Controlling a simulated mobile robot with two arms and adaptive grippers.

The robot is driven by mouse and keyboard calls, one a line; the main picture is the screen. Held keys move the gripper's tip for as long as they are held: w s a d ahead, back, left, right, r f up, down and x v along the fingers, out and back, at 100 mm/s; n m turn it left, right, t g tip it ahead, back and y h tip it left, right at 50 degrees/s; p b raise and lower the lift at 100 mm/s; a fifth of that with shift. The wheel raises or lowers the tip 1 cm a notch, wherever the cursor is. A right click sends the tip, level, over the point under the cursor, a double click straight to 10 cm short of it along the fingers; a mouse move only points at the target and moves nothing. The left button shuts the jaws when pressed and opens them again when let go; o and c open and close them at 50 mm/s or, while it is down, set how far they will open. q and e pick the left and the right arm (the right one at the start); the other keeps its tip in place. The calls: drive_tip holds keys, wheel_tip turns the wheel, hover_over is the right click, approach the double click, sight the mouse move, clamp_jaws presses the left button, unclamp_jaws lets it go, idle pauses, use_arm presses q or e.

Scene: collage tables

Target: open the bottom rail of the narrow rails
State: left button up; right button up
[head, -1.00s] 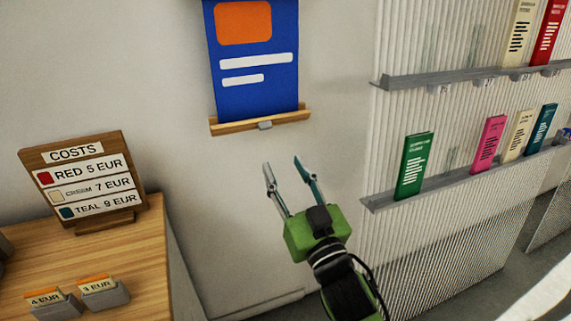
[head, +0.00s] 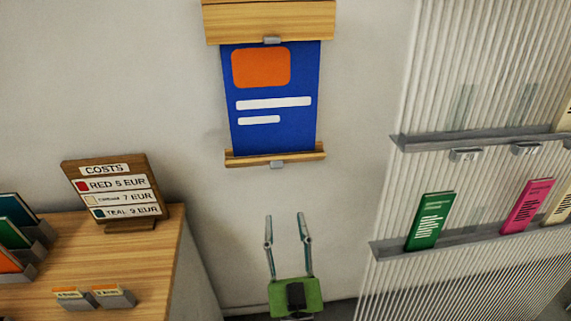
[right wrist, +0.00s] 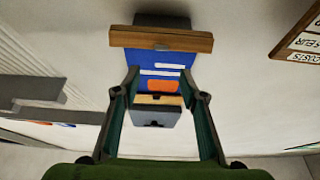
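A blue poster (head: 275,100) with an orange block and white bars hangs on the wall. The wooden top rail (head: 235,28) is above. My right gripper (head: 285,215) is open and empty, below the bottom rail and apart from it in the head view. In the right wrist view, which shows the scene upside down, the bottom rail (right wrist: 190,42) lies beyond the open fingers (right wrist: 160,71). My left gripper is not in view.
A wooden table (head: 150,255) at left holds a costs sign (head: 115,190) and small card holders (head: 115,298). At right, a ribbed panel (head: 430,85) carries grey ledges (head: 385,248) with books, including a green one (head: 430,221). Bare wall surrounds the poster.

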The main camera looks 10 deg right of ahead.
sight(277, 168)
drive_tip(key=p+x, duration=0.3)
drive_tip(key=x, duration=0.8)
drive_tip(key=shift+w+a+r, duration=0.1)
drive_tip(key=shift+a+r, duration=0.05)
drive_tip(key=shift+r, duration=0.15)
drive_tip(key=shift+x, duration=0.85)
drive_tip(key=shift+f, duration=0.1)
drive_tip(key=c, duration=1.1)
